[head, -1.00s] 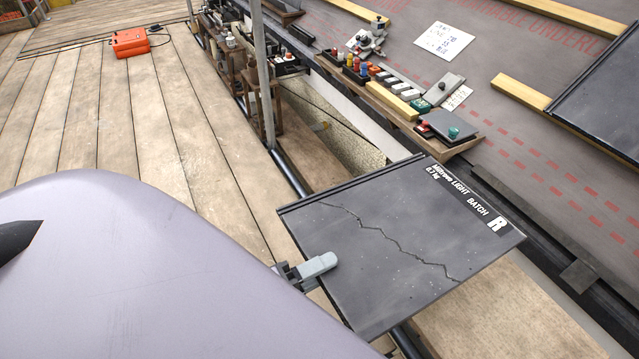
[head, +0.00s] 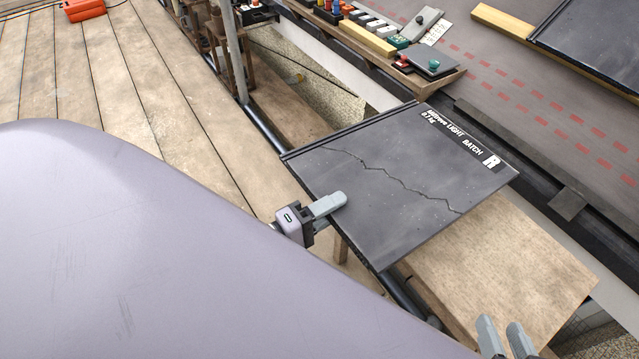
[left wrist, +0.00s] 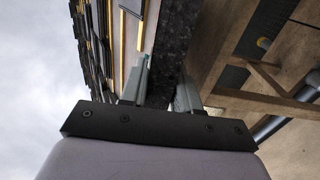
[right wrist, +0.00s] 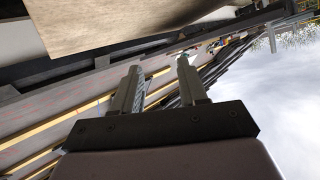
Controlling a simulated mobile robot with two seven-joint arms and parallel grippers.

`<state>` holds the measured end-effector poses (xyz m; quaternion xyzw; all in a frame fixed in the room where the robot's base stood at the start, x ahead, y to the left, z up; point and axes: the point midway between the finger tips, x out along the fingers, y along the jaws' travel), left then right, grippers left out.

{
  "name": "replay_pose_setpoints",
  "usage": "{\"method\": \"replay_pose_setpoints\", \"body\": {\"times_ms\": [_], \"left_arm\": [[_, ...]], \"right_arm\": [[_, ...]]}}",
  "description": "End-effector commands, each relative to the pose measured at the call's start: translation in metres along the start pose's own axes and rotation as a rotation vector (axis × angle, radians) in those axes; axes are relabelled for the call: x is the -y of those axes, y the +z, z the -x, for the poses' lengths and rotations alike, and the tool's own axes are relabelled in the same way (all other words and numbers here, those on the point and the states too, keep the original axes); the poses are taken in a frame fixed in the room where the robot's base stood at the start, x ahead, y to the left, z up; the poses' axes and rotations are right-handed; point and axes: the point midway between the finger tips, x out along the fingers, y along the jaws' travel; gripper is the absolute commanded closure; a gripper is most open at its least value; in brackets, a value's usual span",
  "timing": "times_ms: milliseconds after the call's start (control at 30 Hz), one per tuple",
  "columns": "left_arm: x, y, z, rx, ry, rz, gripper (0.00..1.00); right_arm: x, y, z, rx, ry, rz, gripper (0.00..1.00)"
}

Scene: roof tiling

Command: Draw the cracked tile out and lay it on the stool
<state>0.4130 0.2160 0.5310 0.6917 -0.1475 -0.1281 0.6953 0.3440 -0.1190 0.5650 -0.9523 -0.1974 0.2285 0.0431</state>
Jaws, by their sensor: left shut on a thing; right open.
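The cracked tile (head: 395,205) is a dark grey slab with a jagged crack across it and a white printed label ending in R. My left gripper (head: 330,207) is shut on its left edge. In the left wrist view the dark tile (left wrist: 172,50) runs between the fingers (left wrist: 160,85). The stool (head: 540,270), seen as a pale wooden top, lies below and to the right of the tile, partly hidden by it. The tile seems to be above the stool; the gap cannot be judged. My right gripper (head: 505,340) is open and empty at the stool's near edge. It also shows in the right wrist view (right wrist: 160,80).
A tray (head: 440,80) with small items stands at the roof edge. Red-dashed underlay (head: 580,150) and another dark tile (head: 600,40) are on the right. A metal pole (head: 230,50) rises at the back.

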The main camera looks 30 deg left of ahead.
Motion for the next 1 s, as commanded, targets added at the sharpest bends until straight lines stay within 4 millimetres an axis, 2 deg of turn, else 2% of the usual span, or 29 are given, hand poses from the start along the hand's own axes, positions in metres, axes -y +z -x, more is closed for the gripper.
{"method": "replay_pose_setpoints", "body": {"times_ms": [333,600,1000], "left_arm": [[0.02,0.0,-0.035,-0.001,0.017,-0.002,1.0],[0.043,0.0,-0.033,0.0,0.015,-0.002,1.0],[0.05,-0.001,-0.032,-0.001,0.015,-0.003,1.0]], "right_arm": [[0.017,0.006,-0.019,-0.04,-0.105,-0.104,0.57],[0.017,0.007,-0.019,-0.074,-0.115,-0.093,0.57],[0.013,0.006,-0.016,-0.098,-0.093,-0.057,0.57]]}}
